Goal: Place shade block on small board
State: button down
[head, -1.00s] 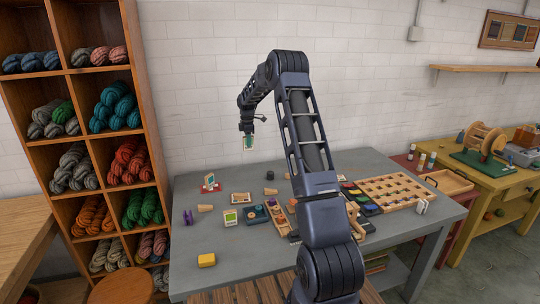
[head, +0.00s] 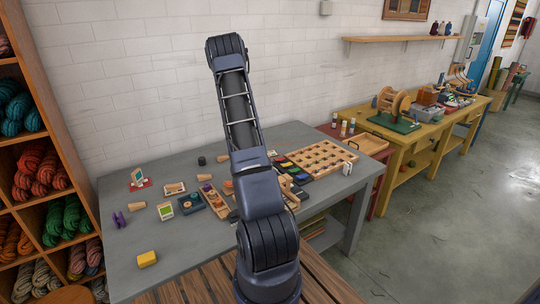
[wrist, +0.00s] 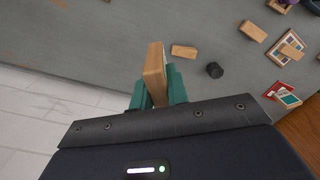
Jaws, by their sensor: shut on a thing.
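My gripper (wrist: 156,88) is shut on the shade block (wrist: 155,72), a flat wooden block whose edge shows between the teal fingers in the wrist view. The block is held above the grey table; its coloured face is turned away. In the head view neither gripper nor block shows. A small wooden board (head: 174,188) lies on the table's left part, and appears in the wrist view (wrist: 290,48) with a piece on it. I cannot tell for sure that it is the task's small board.
A red stand with a teal card (head: 139,180), a black cylinder (head: 202,161), a yellow block (head: 147,259) and purple spool (head: 118,220) are on the grey table (head: 125,275). A gridded wooden tray (head: 323,158) fills the right part. The front left is mostly clear.

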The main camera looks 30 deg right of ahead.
jog(key=s+d+r+m, duration=0.1)
jog(key=s+d+m, duration=0.25)
jog(key=d, duration=0.45)
jog(key=s+d+m, duration=0.3)
jog(key=s+d, duration=0.1)
jog(key=d, duration=0.5)
notch_tip(320, 180, down, 20)
jog(key=shift+d+r, duration=0.15)
jog(key=shift+r, duration=0.1)
jog(key=shift+f, duration=0.1)
jog(key=c, duration=1.4)
grip_release()
jog(key=shift+o, duration=0.2)
